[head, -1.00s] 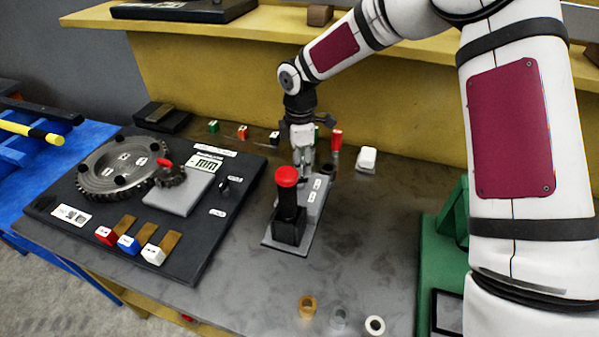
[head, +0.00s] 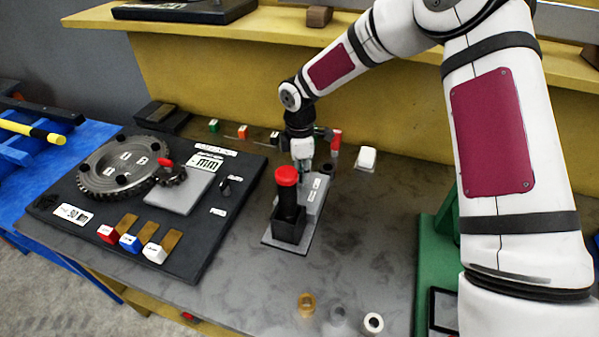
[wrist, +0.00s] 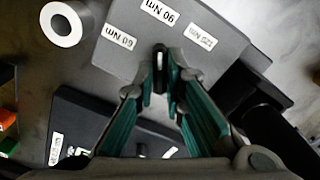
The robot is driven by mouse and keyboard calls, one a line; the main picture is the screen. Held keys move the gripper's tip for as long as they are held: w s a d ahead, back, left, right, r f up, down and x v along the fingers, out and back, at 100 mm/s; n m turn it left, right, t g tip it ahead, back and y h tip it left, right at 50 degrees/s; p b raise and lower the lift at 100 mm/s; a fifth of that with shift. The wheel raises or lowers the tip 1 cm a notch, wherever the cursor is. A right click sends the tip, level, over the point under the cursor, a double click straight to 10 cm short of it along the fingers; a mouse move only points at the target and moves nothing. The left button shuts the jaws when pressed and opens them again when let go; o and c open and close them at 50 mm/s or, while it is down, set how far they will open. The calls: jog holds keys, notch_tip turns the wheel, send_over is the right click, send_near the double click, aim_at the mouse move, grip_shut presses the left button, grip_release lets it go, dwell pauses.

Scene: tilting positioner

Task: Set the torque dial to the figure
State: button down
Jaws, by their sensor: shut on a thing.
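My gripper (head: 303,172) reaches down onto the grey dial plate (head: 317,192) of the black, red-capped unit on the bench. In the wrist view its teal-lined fingers (wrist: 161,75) are closed around the narrow black torque dial knob (wrist: 160,54). The knob's far end points roughly at the middle label, 90 Nm (wrist: 158,11). The 60 Nm label (wrist: 119,37) is on its left. A third label (wrist: 201,37) on its right is hard to read. The fingers hide part of the knob. In the head view the dial is hidden.
The red-capped black handle (head: 287,190) stands close in front of my gripper. A dark board (head: 200,245) with a toothed wheel (head: 122,167) and labels lies left. Several rings, including a white one (head: 373,323), lie at the front. A white block (head: 366,158) sits right.

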jog(key=shift+m, duration=0.3)
jog(key=m+b, duration=0.1)
jog(key=m, duration=0.4)
jog(key=shift+w+b, duration=0.1)
jog(key=shift+b, duration=0.25)
jog(key=m+b, duration=0.1)
jog(key=m, duration=0.5)
dwell(0.4)
jog(key=c, duration=1.7)
grip_release()
jog(key=shift+o, duration=0.2)
jog(key=shift+r, duration=0.1)
notch_tip(320, 180, up, 12)
